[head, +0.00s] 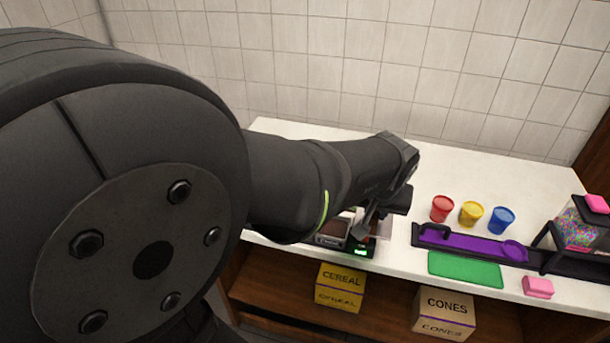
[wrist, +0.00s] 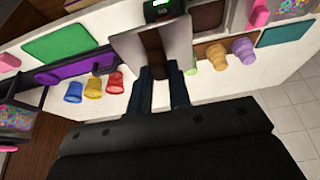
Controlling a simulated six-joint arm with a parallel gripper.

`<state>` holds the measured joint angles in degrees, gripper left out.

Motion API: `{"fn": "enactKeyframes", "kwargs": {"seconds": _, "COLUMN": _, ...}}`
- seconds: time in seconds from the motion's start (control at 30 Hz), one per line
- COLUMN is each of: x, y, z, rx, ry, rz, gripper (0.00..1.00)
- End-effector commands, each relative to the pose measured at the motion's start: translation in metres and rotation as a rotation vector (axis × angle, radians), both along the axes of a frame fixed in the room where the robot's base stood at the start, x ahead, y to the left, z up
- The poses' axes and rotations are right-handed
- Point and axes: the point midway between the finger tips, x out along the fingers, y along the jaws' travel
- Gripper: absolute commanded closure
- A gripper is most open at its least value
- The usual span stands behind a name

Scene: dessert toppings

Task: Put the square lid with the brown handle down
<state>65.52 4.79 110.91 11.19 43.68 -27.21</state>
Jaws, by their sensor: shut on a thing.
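My gripper (head: 372,218) is over the scale on the counter in the head view, partly covered by my own arm. In the wrist view its fingers (wrist: 158,82) are shut on the square lid (wrist: 128,48), a pale, see-through plate. The lid also shows in the head view (head: 384,226) below the fingers, seemingly tilted. A dark container (head: 332,232) is beside the lid. I cannot tell whether the lid touches the container or the scale.
A black scale (head: 360,252) with a green display is at the counter's front edge. Red (head: 442,208), yellow (head: 471,213) and blue (head: 501,219) cups stand to the right. A purple tray (head: 470,243), green mat (head: 464,269) and sprinkle dispenser (head: 577,228) are there too. The back counter is clear.

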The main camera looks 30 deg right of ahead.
Motion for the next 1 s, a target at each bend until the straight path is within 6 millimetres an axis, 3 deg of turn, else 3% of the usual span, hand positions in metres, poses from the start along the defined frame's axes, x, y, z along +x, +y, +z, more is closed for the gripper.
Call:
{"fn": "enactKeyframes", "kwargs": {"seconds": 0.17, "x": -0.001, "y": 0.0, "z": 0.002, "rx": -0.001, "ry": -0.001, "rz": 0.01, "gripper": 1.0}}
{"fn": "enactKeyframes", "kwargs": {"seconds": 0.27, "x": 0.011, "y": 0.002, "z": 0.001, "rx": 0.0, "ry": -0.001, "rz": 0.066, "gripper": 1.0}}
{"fn": "enactKeyframes", "kwargs": {"seconds": 0.37, "x": 0.039, "y": 0.008, "z": -0.001, "rx": 0.001, "ry": -0.001, "rz": 0.191, "gripper": 1.0}}
{"fn": "enactKeyframes", "kwargs": {"seconds": 0.57, "x": 0.119, "y": 0.039, "z": -0.009, "rx": 0.003, "ry": -0.001, "rz": 0.571, "gripper": 1.0}}
{"fn": "enactKeyframes", "kwargs": {"seconds": 0.8, "x": 0.209, "y": 0.098, "z": -0.021, "rx": 0.003, "ry": -0.002, "rz": 1.037, "gripper": 1.0}}
{"fn": "enactKeyframes", "kwargs": {"seconds": 1.0, "x": 0.263, "y": 0.152, "z": -0.029, "rx": 0.002, "ry": -0.002, "rz": 1.356, "gripper": 1.0}}
